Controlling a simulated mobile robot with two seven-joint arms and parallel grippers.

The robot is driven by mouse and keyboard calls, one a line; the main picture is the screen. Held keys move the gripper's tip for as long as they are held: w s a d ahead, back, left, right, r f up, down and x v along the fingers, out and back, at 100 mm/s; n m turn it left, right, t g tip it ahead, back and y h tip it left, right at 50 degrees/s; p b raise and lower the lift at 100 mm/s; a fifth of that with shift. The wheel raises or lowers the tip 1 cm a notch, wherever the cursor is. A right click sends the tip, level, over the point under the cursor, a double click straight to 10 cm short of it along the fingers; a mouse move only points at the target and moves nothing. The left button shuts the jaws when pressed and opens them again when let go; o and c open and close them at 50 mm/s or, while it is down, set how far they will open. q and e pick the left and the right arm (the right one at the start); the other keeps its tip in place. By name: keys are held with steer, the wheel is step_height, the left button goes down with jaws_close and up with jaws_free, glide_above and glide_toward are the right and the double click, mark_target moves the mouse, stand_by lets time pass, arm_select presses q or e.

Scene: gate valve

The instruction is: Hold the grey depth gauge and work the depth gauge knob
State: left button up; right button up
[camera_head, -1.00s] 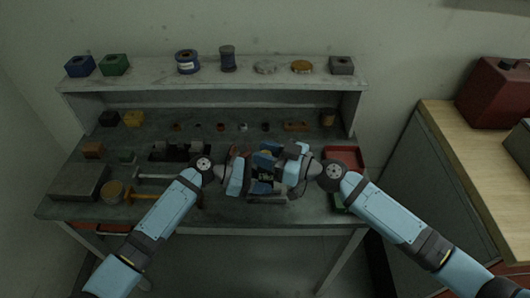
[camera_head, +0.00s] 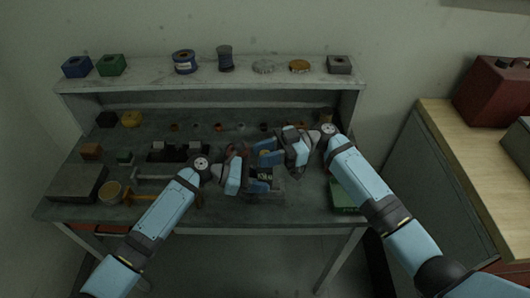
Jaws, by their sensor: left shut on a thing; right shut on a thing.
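My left gripper (camera_head: 256,183) reaches in from the left over the middle of the bench, shut on a small dark grey thing, apparently the depth gauge (camera_head: 264,173). The fingers hide much of it, and its tilt cannot be told. My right gripper (camera_head: 268,157) comes in from the right, just above and beyond the left one in the picture. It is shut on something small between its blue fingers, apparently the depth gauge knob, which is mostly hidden. Whether the knob is touching the gauge cannot be told.
The bench top (camera_head: 240,217) has free room along its front. A hammer-like tool (camera_head: 152,178), a round tub (camera_head: 110,192) and a grey block (camera_head: 77,183) lie at left. Small parts line the back. A green box (camera_head: 344,197) is at right, under my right arm. The raised shelf (camera_head: 130,78) holds spools and blocks.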

arm_select(q)
steer(key=shift+r, duration=0.15)
arm_select(e)
steer(key=shift+f+n+g+h, duration=0.15)
steer(key=shift+n+g+h, duration=0.15)
steer(key=shift+n+g, duration=0.3)
steer(key=shift+g, duration=0.3)
steer(key=o, duration=0.9)
steer(key=shift+o, duration=0.2)
steer(key=v, duration=1.2)
arm_select(q)
steer(key=o, duration=0.8)
